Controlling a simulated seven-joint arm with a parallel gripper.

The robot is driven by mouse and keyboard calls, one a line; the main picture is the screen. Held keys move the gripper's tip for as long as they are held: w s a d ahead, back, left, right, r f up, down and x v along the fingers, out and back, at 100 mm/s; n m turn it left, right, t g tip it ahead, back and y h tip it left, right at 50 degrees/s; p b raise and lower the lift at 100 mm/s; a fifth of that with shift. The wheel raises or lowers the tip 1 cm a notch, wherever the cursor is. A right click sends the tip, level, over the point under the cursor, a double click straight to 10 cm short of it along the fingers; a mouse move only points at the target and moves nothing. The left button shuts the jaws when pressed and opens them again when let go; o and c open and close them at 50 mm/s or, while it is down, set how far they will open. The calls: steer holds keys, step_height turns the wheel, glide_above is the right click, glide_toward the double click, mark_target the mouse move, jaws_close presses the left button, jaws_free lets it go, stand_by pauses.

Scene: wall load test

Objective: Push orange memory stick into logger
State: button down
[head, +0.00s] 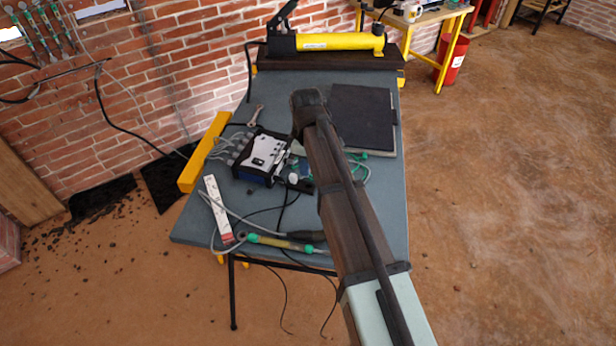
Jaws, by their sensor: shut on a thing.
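The logger (262,155), a white-topped box with dark blue sides, lies on the grey-blue table left of my arm. Several grey connectors with cables (232,145) sit along its left side. My gripper (291,181) is small and dark, partly covered by my own arm, close to the logger's lower right side. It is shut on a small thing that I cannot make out. The orange memory stick does not show clearly anywhere. I cannot tell whether anything touches the logger's port.
A dark laptop-like panel (362,118) lies right of my arm. A wrench (256,115), a white power strip (217,209), a green-handled tool (280,243) and loose cables lie around the logger. A yellow pump (335,41) stands at the back. A yellow beam (204,152) edges the left.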

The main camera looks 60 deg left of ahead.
steer(key=s+a, duration=0.2)
steer(key=a, duration=0.1)
steer(key=shift+s+r+n, duration=0.1)
steer(key=shift+n, duration=0.2)
steer(key=a, duration=0.6)
steer(key=s+a, duration=0.1)
steer(key=a, duration=0.1)
steer(key=shift+a+r, duration=0.4)
steer(key=shift+m, duration=0.9)
steer(key=a, duration=0.5)
steer(key=shift+w+a+r, duration=0.2)
steer(key=shift+a+r, duration=0.05)
steer(key=a+m, duration=0.3)
steer(key=w+a+m, duration=0.1)
steer(key=m, duration=0.1)
steer(key=shift+w+a+r, duration=0.1)
steer(key=shift+a+r, duration=0.15)
steer(key=shift+a, duration=0.05)
steer(key=m, duration=0.2)
steer(key=a+m, duration=0.1)
steer(key=m, duration=0.1)
steer(key=shift+w+a, duration=0.15)
steer(key=shift+w, duration=0.05)
steer(key=m, duration=0.7)
steer(key=shift+m, duration=0.3)
